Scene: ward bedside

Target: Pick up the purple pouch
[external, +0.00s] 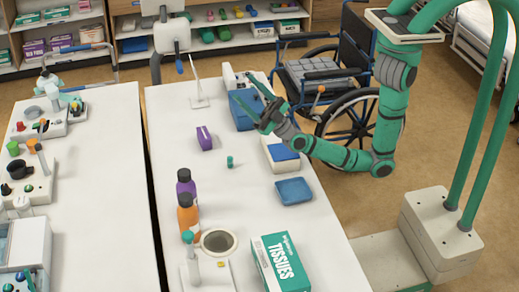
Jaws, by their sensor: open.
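The purple pouch (204,138) stands on the white table (170,190), left of the middle of its far half. My gripper (246,89) is open and shows to the right of the pouch and farther back, in front of a blue bin in the picture. Its fingers are apart, and no held thing shows between them. The pouch is in clear view and apart from my gripper. My gripper's exact height above the table is hard to tell.
A small green item (230,161), blue tray (294,191) and white box with blue top (280,155) lie nearby. Purple (186,185) and orange (188,215) bottles, a tissue box (280,263) and the blue bin (240,115) share the table. A wheelchair (335,85) stands behind.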

